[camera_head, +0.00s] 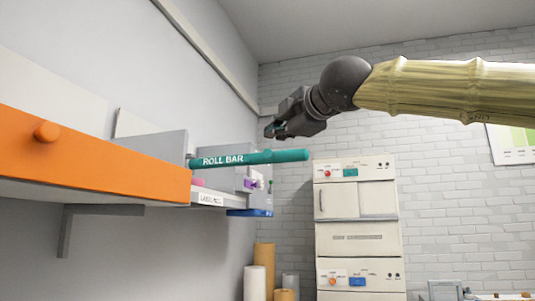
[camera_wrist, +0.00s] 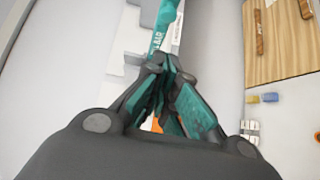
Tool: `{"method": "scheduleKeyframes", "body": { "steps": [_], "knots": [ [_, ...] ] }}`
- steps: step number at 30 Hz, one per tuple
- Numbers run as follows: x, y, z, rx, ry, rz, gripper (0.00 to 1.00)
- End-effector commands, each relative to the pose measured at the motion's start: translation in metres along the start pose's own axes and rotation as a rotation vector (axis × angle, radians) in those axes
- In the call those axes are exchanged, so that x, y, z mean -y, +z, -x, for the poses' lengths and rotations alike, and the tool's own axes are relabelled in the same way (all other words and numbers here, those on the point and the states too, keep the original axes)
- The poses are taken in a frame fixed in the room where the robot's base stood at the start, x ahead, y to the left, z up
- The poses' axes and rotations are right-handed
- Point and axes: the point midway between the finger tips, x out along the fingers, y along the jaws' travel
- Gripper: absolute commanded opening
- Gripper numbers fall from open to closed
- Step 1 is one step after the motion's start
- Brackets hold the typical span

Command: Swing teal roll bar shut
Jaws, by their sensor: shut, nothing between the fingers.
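The teal roll bar (camera_head: 250,158), lettered ROLL BAR, sticks out from a grey unit on the left wall shelf into the room, roughly level, its far end toward the picture's right. My gripper (camera_head: 270,131) is shut and empty, just above the bar in the head view. In the wrist view the gripper (camera_wrist: 165,100) has its teal-padded fingers together, and the bar (camera_wrist: 165,28) runs up from behind the fingertips. Whether the fingers touch the bar cannot be told. The bar's hinge is mostly hidden behind the orange front in the head view.
An orange drawer front (camera_head: 90,152) with a round knob is at the left. A grey bracketed shelf carries a purple part (camera_head: 250,185) and a blue piece (camera_head: 250,212). A cream cabinet (camera_head: 356,225) stands beyond. Rolls stand below. The wrist view shows a wooden board (camera_wrist: 285,40).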

Motion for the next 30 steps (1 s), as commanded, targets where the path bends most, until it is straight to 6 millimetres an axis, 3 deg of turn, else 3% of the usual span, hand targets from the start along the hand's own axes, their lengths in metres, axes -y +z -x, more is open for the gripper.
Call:
{"method": "scheduleKeyframes", "body": {
  "steps": [5,21,30],
  "knots": [
    [-0.004,-0.001,-0.013,-0.002,0.001,-0.007,0.00],
    [-0.003,-0.002,-0.101,-0.001,0.000,-0.003,0.00],
    [-0.004,0.024,-0.122,-0.001,0.002,-0.004,0.00]
  ]
}}
